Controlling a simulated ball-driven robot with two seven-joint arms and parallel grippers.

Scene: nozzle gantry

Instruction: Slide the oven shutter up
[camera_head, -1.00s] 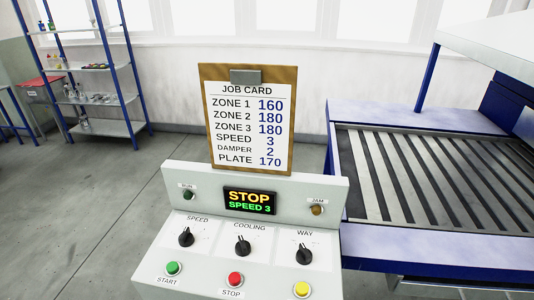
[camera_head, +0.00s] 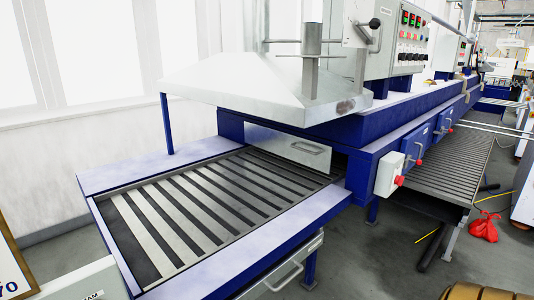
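The oven shutter (camera_head: 262,138) is a flat grey metal plate across the oven mouth, at the far end of the slatted conveyor (camera_head: 205,205). A bar handle (camera_head: 306,149) is on its right part. Its lower edge is close to the slats, and a dark opening shows to its right. The top of the shutter is partly hidden by the blue frame and the hood. Neither of my grippers is in view.
A pale metal hood (camera_head: 255,85) overhangs the shutter, with a blue post (camera_head: 167,125) at its left. A white switch box (camera_head: 389,175) juts out at right. A drawer-like handle (camera_head: 287,276) is at the front. A red bag (camera_head: 485,227) lies on the floor.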

